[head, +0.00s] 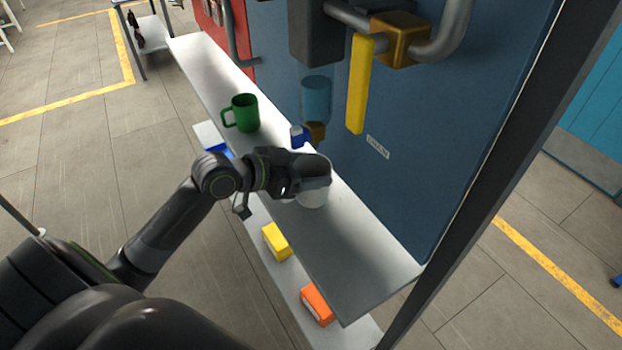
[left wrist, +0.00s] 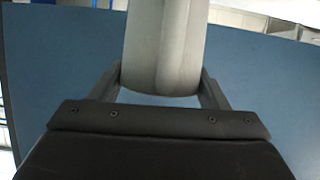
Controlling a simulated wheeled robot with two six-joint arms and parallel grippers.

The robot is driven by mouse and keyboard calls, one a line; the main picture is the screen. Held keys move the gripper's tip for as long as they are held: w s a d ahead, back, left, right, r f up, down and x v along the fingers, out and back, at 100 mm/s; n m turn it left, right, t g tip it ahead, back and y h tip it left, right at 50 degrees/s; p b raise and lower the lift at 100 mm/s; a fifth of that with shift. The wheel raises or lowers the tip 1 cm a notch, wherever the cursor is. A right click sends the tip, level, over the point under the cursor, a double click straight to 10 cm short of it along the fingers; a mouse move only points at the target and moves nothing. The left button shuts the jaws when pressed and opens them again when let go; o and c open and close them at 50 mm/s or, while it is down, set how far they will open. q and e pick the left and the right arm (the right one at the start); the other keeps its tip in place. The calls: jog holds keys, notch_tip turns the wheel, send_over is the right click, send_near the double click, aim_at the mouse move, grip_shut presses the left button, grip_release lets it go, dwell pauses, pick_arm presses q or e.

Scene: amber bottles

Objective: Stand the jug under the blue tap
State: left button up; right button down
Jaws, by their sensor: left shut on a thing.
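A pale grey-white jug (head: 312,197) is at the upper shelf, mostly hidden behind my left gripper (head: 312,176). In the left wrist view the jug (left wrist: 165,45) is a smooth grey cylinder between the two fingers, and my left gripper (left wrist: 164,80) is shut on it. I cannot tell whether its base touches the shelf. The blue tap (head: 299,136) has a small blue handle and a brass body (head: 316,131) below a translucent blue cylinder (head: 315,98). It is on the dark blue panel, just behind and above my left gripper. My right gripper is not in view.
A green mug (head: 245,113) stands on the upper shelf (head: 365,260), left of the tap. A yellow lever (head: 359,85) hangs from a brass valve at right. Yellow (head: 276,241) and orange (head: 317,304) boxes sit on the lower shelf. The upper shelf's near end is clear.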

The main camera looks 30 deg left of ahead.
pick_arm(q)
notch_tip(320, 180, down, 3)
jog(key=shift+f, duration=0.2)
jog(key=shift+w+d+f+p, duration=0.1)
jog(key=shift+w+p, duration=0.1)
jog(key=shift+p, duration=0.3)
jog(key=shift+w+d+f, duration=0.15)
jog(key=shift+f, duration=0.1)
jog(key=shift+f, duration=0.1)
jog(key=o, duration=0.5)
jog(key=shift+f, duration=0.1)
jog(key=o, duration=0.5)
